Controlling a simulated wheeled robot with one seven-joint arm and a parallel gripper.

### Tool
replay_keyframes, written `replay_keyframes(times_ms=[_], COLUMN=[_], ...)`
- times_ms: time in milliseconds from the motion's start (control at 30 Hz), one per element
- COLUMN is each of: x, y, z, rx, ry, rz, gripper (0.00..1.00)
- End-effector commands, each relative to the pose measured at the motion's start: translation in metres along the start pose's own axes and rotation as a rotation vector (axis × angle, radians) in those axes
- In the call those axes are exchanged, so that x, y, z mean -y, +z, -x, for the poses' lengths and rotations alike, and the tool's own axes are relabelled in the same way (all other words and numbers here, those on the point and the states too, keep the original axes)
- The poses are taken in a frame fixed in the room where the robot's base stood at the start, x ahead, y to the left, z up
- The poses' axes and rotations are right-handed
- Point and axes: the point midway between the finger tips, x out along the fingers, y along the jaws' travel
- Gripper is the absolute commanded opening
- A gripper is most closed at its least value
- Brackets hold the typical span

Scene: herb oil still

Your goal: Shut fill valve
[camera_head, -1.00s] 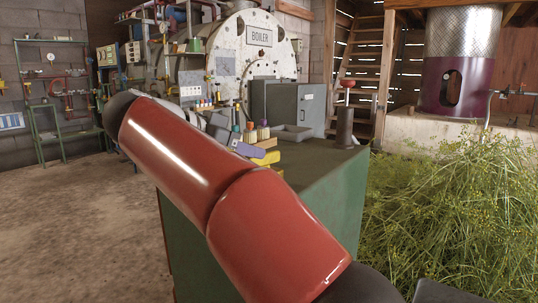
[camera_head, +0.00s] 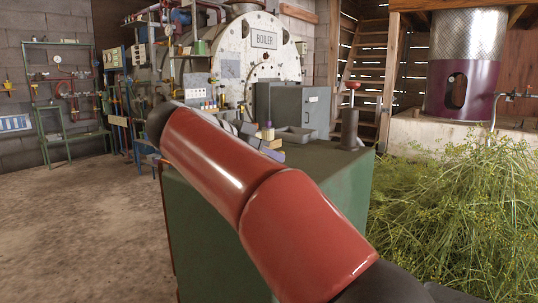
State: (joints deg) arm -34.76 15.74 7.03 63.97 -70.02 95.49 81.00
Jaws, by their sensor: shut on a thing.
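No part I can be sure is the fill valve stands out. A red handwheel (camera_head: 352,86) sits on a stem above a dark post at the far end of the green cabinet (camera_head: 220,240). Small valves and red pipework (camera_head: 65,88) show on the left wall rack, and a pipe with a small fitting (camera_head: 510,96) at the right. My red arm crosses the middle of the view. My gripper cannot be made out; it may be hidden behind the arm.
The white boiler (camera_head: 232,52) stands at the back behind a grey cabinet (camera_head: 310,105). Small bottles and blocks (camera_head: 267,131) lie on the green top, partly behind my arm. A large herb pile (camera_head: 455,220) fills the right. The floor (camera_head: 80,220) at left is clear.

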Motion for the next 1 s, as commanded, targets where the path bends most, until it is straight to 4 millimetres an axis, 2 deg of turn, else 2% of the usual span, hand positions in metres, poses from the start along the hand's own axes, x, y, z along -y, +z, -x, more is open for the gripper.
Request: replay_keyframes(times_ms=[167,500,800,833,933,1000], x=[-0.0008,-0.0004,0.0006,0.0006,0.0005,0.0004], y=[0.0027,0.0022,0.0004,0.0004,0.0004,0.0003], z=[-0.0014,-0.0013,0.0001,0.0001,0.0001,0.0001], rx=[0.002,0.000,0.001,0.001,0.001,0.000], ry=[-0.030,-0.244,-0.253,-0.253,-0.252,-0.252], rz=[0.010,0.099,0.106,0.106,0.105,0.105], gripper=[0.00,0.00,0.00,0.18,0.31,0.34])
